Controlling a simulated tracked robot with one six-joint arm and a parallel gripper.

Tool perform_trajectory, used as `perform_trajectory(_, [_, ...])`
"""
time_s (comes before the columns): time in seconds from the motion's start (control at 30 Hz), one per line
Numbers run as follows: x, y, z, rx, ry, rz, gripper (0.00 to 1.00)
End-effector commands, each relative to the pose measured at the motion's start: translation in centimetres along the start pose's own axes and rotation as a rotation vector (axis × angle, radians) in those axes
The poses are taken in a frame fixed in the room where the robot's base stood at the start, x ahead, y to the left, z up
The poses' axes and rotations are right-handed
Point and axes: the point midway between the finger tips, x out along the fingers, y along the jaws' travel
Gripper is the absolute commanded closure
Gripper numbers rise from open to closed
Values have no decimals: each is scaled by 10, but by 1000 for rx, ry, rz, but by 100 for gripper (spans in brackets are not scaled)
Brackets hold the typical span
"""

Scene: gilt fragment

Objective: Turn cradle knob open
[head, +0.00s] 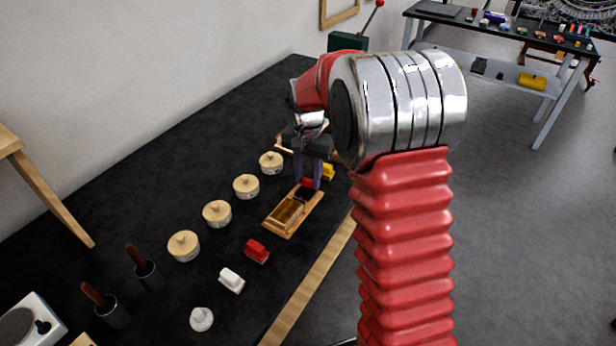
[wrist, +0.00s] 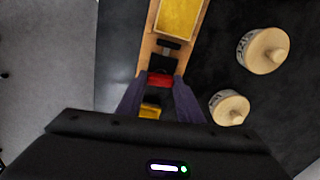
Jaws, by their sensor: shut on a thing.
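The wooden cradle (head: 270,227) lies on the dark bench, holding a gold-coloured piece (head: 287,212). In the wrist view, the gold piece (wrist: 180,18) fills the top of the cradle (wrist: 148,48), with dark parts below it. A small red knob (wrist: 160,81) is at the cradle's near end in that view. My gripper (wrist: 161,84) points down and is shut on the red knob, one dark purple finger on each side. In the head view my gripper (head: 308,177) is at the cradle's far end, and the red knob (head: 308,183) is partly hidden by the fingers.
A yellow block (head: 328,171) is close beside my gripper. A row of wooden-lidded pots (head: 217,213) stands left of the cradle. A red block (head: 256,251), a white block (head: 231,280) and a white round piece (head: 201,318) lie nearer. A wooden strip (head: 310,283) edges the bench.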

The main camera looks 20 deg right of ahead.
Motion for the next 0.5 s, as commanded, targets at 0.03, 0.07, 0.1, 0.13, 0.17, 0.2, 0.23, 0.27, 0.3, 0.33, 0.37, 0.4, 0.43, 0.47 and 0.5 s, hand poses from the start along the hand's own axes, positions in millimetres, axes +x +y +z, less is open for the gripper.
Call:
perform_trajectory(0.03, [-1, 0, -1, 26, 2, -1, 90])
perform_trajectory(0.07, [-1, 0, -1, 42, 2, -1, 90])
perform_trajectory(0.1, [-1, 0, -1, 59, 2, -1, 90])
perform_trajectory(0.13, [-1, 0, -1, 72, 2, -1, 90])
perform_trajectory(0.17, [-1, 0, -1, 83, 2, -1, 90])
perform_trajectory(0.2, [-1, 0, -1, 95, 2, -1, 90])
perform_trajectory(0.23, [-1, 0, -1, 103, 2, -1, 90])
perform_trajectory(0.27, [-1, 0, -1, 110, 2, -1, 90])
perform_trajectory(0.3, [-1, 0, -1, 116, 2, -1, 90])
perform_trajectory(0.33, [-1, 0, -1, 120, 2, -1, 90])
perform_trajectory(0.37, [-1, 0, -1, 124, 2, -1, 90])
perform_trajectory(0.4, [-1, 0, -1, 127, 2, -1, 90])
perform_trajectory(0.43, [-1, 0, -1, 129, 2, -1, 90])
perform_trajectory(0.47, [-1, 0, -1, 130, 2, -1, 90])
perform_trajectory(0.5, [-1, 0, -1, 131, 2, -2, 90])
